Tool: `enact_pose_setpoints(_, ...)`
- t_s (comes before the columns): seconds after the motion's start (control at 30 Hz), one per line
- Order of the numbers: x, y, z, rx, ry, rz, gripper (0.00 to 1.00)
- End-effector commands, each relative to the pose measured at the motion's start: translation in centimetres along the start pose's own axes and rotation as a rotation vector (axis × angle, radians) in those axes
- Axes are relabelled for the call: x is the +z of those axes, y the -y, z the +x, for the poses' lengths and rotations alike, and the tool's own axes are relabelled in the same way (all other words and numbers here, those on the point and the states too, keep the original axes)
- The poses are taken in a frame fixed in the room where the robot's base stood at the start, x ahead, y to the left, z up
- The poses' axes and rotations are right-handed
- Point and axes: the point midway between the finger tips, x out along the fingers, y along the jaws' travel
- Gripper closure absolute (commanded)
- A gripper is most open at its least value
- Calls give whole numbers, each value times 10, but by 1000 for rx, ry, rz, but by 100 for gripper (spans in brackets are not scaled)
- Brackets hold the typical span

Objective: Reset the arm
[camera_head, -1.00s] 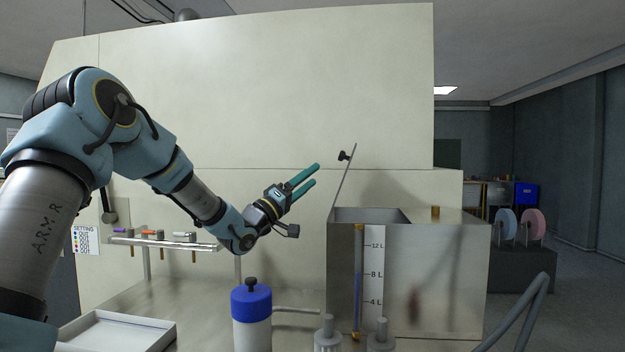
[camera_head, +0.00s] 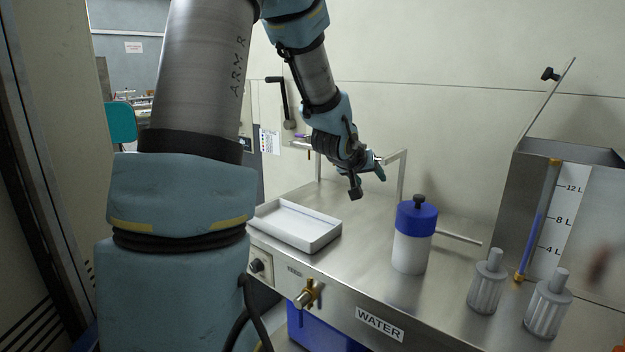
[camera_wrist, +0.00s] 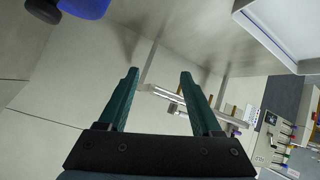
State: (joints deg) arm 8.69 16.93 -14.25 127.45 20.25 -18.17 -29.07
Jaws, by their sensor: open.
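My gripper (camera_head: 378,171) is at the end of my bent arm, above the back of the steel counter (camera_head: 357,217). In the wrist view its two green fingers (camera_wrist: 158,84) are apart with nothing between them. Beyond the fingers, a metal rack (camera_wrist: 168,97) shows against the pale wall. In the head view my arm hides much of that rack.
A white tray (camera_head: 318,243) lies at the counter's left. A white bottle with a blue lid (camera_head: 411,253) stands mid-counter. Two ribbed grey cylinders (camera_head: 486,290) stand at the right, before a steel tank (camera_head: 588,240) with a litre scale and raised lid (camera_head: 548,100).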

Motion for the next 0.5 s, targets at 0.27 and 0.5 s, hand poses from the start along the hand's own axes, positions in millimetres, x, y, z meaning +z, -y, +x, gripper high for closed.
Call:
enact_pose_setpoints(0.27, 115, 112, -113, -332, 420, -18, 34)
enact_pose_setpoints(0.5, 187, 129, -188, -380, 682, -88, 34)
